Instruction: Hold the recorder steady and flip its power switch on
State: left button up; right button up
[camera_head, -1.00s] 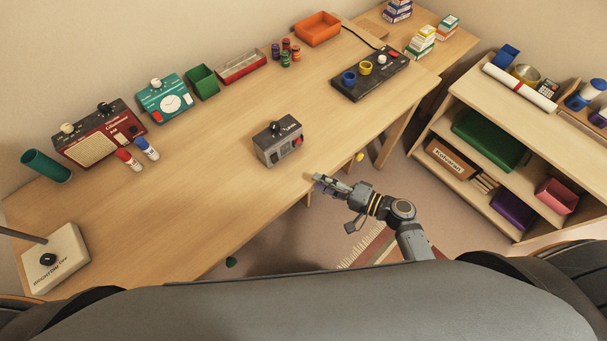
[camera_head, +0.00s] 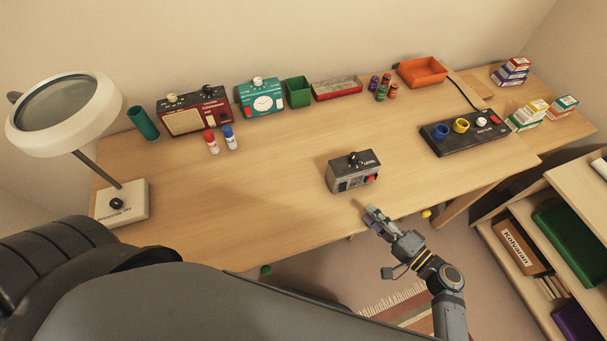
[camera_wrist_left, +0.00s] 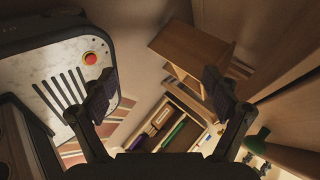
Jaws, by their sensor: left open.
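The recorder (camera_head: 343,182) is a small grey box with a black knob marked "LEVEL" on top and a red switch (camera_head: 372,179) at its right front. It stands upright on the desk near the front edge in the head view. My right gripper (camera_head: 374,214) is just in front of the recorder, at the desk's front edge, apart from it. Its finger gap is too small to make out. My left gripper (camera_wrist_left: 160,88) shows only in the left wrist view, with its fingers wide apart and nothing between them. The recorder is not recognisable in that view.
The desk (camera_head: 260,200) is clear left of the recorder. A magnifier lamp (camera_head: 122,206) stands at the left end. Shelves (camera_head: 560,190) stand further right.

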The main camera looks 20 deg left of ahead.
jog(key=shift+d, duration=0.15)
pick_arm(q)
jog(key=w+d+r+m+g+h, duration=0.1)
jog(key=d+r+m+g+h, duration=0.35)
jog(key=r+m, duration=0.8)
jog(key=d+r+m+g+h, duration=0.1)
jog(key=d+r+m+h, duration=0.5)
jog(key=d+r+m, duration=0.65)
jog(key=w+d+r+m+g+h, duration=0.1)
jog(key=d+r+m+g+h, duration=0.3)
jog(key=r+m, duration=0.85)
jog(key=n+t+y, duration=0.2)
jog(key=n+t, duration=0.6)
jog(key=t, duration=0.3)
send_near(352, 166)
jog(key=shift+w+a+f, duration=0.25)
jog(key=shift+w+f, duration=0.1)
jog(key=shift+f, duration=0.3)
pick_arm(e)
jog(key=shift+w, duration=0.1)
pick_arm(q)
jog(key=shift+w+d, duration=0.25)
jog(key=shift+d, duration=0.05)
jog(key=x, duration=1)
